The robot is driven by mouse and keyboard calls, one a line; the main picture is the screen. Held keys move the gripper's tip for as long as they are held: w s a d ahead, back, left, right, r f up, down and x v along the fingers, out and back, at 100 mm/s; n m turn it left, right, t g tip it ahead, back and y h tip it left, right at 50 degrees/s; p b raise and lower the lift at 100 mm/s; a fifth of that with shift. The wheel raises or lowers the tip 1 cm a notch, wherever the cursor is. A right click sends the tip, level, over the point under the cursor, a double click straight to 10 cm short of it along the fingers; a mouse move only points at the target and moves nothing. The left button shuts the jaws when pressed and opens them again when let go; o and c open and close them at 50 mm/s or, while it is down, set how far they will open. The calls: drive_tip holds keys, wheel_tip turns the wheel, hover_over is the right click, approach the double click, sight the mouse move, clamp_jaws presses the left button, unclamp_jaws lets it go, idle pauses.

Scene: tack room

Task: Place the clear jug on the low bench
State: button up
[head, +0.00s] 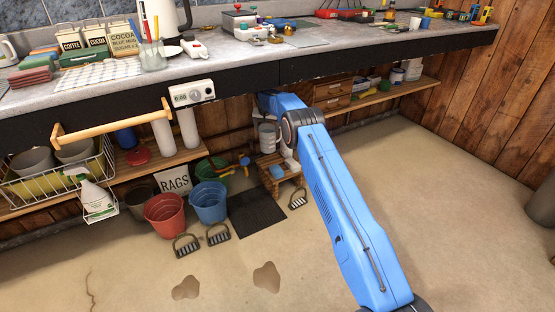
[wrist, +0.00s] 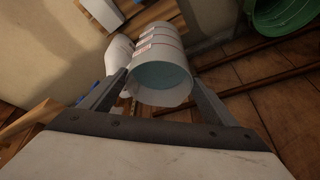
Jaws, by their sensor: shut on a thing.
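In the head view a pale cylinder, apparently the jug (head: 267,134), shows beneath the counter, just above the low bench (head: 286,179). The low bench is a small slatted wooden stand on the floor. My gripper's fingers are not clear there. I cannot tell whether the jug touches the bench.
A white bottle (wrist: 118,55) stands close beside the jug in the wrist view. A blue item (head: 277,172) lies on the bench. A green bucket (head: 211,169), blue bucket (head: 208,202) and dark mat (head: 256,220) are to the left. The counter (head: 275,76) overhangs; open floor lies in front.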

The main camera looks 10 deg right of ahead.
sight(266, 135)
drive_tip(key=f, duration=0.9)
drive_tip(key=shift+w+f, duration=0.2)
drive_tip(key=shift+f, duration=0.15)
drive_tip(key=o, duration=1.6)
drive_tip(key=shift+f, duration=0.15)
drive_tip(key=shift+c, duration=0.2)
drive_tip(key=shift+v, duration=3.8)
drive_tip(key=shift+s, duration=0.1)
